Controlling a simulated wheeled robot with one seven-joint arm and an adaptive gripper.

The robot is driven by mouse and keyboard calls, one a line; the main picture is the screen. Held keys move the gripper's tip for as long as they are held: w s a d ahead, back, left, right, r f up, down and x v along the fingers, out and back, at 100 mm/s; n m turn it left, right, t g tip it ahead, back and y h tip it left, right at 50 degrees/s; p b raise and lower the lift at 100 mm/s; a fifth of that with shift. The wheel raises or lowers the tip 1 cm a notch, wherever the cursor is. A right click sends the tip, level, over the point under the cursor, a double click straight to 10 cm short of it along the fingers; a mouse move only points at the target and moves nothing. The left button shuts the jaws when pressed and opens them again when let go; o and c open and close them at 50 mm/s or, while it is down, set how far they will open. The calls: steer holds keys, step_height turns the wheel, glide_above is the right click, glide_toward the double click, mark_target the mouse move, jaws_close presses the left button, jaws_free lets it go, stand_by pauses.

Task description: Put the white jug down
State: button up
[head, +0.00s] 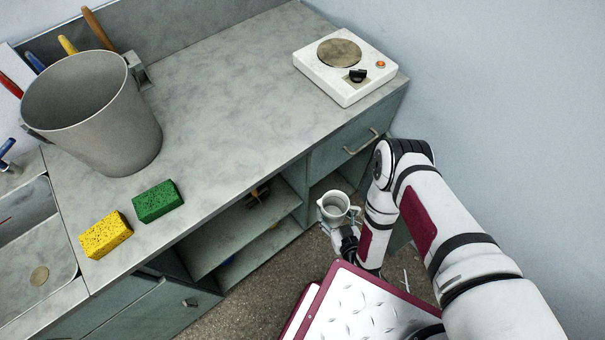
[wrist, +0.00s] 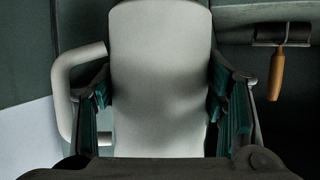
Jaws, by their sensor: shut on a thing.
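The white jug (head: 334,207) is held low in front of the counter's open shelves, off the floor. In the head view its open mouth shows and its handle points right. My gripper (head: 347,238) is shut on it, below the counter top. In the wrist view the jug (wrist: 161,75) fills the middle, with a finger pad of my gripper (wrist: 165,115) on each side and the handle to the left. The jug's lower part is partly hidden by my gripper in the head view.
The grey counter (head: 230,100) has a wide clear middle. A hot plate (head: 344,65) stands at its far right end, a grey bucket (head: 92,115) at the left. A green sponge (head: 158,201) and a yellow sponge (head: 106,235) lie near the front edge, beside a sink (head: 62,262).

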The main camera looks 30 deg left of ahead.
steer(key=w+f+b, duration=0.4)
steer(key=f+b, duration=0.6)
steer(key=f, duration=0.1)
steer(key=w+f+b, duration=0.3)
steer(key=f+b, duration=0.7)
steer(key=b, duration=0.1)
steer(key=w+f+b, duration=0.4)
steer(key=f+b, duration=0.6)
steer(key=f, duration=0.1)
steer(key=w+a+b, duration=0.3)
steer(key=w+a, duration=0.1)
steer(key=a, duration=0.5)
steer(key=w+a+b, duration=0.4)
steer(key=a, duration=0.6)
steer(key=f+b, duration=0.1)
steer(key=f, duration=0.1)
steer(key=f+b, duration=0.1)
steer(key=f, duration=0.1)
steer(key=d+f+b, duration=0.1)
steer(key=f, duration=0.1)
steer(key=shift+s+f+b, duration=0.25)
steer(key=shift+f+b, duration=0.05)
steer(key=shift+w+a, duration=0.1)
steer(key=shift+a, duration=0.15)
